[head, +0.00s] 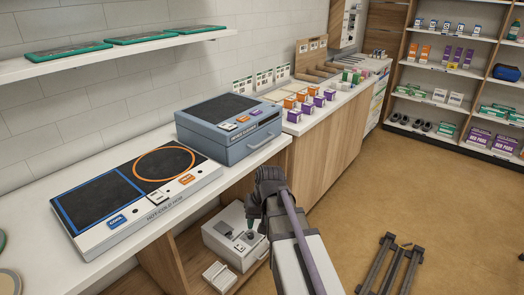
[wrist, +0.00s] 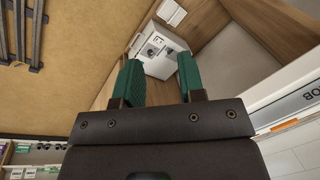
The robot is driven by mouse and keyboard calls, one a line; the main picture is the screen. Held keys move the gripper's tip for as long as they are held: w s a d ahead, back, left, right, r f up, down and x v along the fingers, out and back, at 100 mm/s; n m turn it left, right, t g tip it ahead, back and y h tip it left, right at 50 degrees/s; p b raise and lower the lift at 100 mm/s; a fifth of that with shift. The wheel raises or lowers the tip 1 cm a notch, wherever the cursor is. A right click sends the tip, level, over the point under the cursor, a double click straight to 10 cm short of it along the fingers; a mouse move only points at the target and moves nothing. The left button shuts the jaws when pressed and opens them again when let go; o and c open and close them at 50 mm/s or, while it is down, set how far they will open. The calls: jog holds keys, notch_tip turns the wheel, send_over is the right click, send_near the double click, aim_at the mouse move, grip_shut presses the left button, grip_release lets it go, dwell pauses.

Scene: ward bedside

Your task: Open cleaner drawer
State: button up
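A blue-grey boxy unit (head: 232,124) with a dark top sits on the white counter. Its front has a curved handle (head: 262,141) and looks shut; its small label is hard to read, so I cannot confirm that it is the cleaner. My gripper (head: 250,224) is below and in front of the counter edge, apart from the unit. In the wrist view its two green fingers (wrist: 159,70) are spread with nothing between them. They point toward a white box (wrist: 158,50) on the low shelf, which also shows in the head view (head: 228,240).
A hot/cold unit (head: 140,185) with blue and orange outlines lies left on the counter (head: 55,258). Orange and purple boxes (head: 308,104) stand farther along. A wall shelf (head: 100,58) holds green-edged tablets. Dark rails (head: 390,268) lie on the floor at right; floor beyond is clear.

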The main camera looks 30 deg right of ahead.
jog(key=w+d+f+m+t+y+b, duration=0.2)
jog(key=w+d+f+m+t, duration=0.1)
jog(key=w+d, duration=0.65)
jog(key=m+t+y+b, duration=0.2)
jog(key=m+t, duration=0.5)
jog(key=t, duration=0.3)
send_near(263, 142)
jog(key=x, duration=0.3)
jog(key=b+x, duration=0.1)
jog(key=x, duration=0.3)
jog(key=d+x, duration=0.1)
jog(key=x, duration=0.2)
jog(key=shift+w+a+f+b, duration=0.15)
jog(key=shift+w+f+b, duration=0.1)
jog(key=shift+w+b, duration=0.15)
grip_shut()
